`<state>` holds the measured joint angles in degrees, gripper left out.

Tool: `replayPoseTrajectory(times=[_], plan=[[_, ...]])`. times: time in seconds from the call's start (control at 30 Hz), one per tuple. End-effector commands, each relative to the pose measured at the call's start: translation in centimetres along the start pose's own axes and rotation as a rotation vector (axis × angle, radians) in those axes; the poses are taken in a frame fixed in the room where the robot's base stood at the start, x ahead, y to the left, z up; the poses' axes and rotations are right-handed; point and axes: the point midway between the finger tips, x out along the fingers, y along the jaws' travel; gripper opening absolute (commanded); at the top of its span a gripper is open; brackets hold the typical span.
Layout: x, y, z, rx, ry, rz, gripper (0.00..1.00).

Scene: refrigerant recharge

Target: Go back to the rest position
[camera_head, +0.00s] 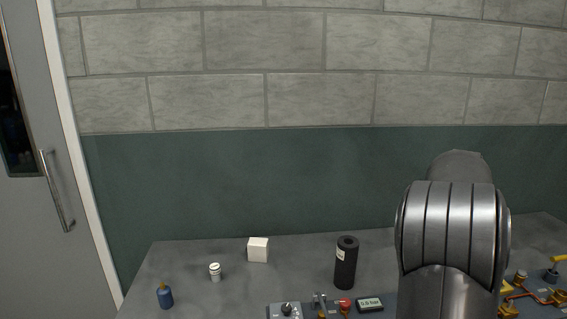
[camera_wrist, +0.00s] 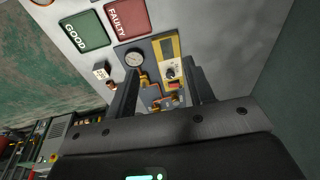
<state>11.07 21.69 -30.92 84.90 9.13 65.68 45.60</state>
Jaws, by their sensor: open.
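My gripper (camera_wrist: 160,92) is open in the wrist view, its two dark fingers apart with nothing held between them. Beyond the fingers, a panel with a round gauge (camera_wrist: 135,59), copper and yellow fittings and a yellow meter (camera_wrist: 167,50) lies on the worktop. In the head view my arm (camera_head: 452,235) rises at the right and hides part of the worktop; the gripper itself does not show there.
A grey worktop (camera_head: 210,295) carries a black cylinder (camera_head: 346,264), a white box (camera_head: 258,250), a small white jar (camera_head: 215,272) and a blue bottle (camera_head: 165,296). Green GOOD (camera_wrist: 86,31) and red FAULTY (camera_wrist: 128,18) pads lie near the panel. A door (camera_head: 45,200) stands left.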

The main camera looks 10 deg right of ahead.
Motion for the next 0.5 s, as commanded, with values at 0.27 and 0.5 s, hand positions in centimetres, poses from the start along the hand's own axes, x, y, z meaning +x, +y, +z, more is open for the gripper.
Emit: replayPoseTrajectory(times=[0.27, 0.5], plan=[[-5.2, 3.0, 9.3, -0.305, -0.061, -0.132, 0.48], [-8.4, 7.0, 17.4, -0.596, -0.067, -0.232, 0.48]])
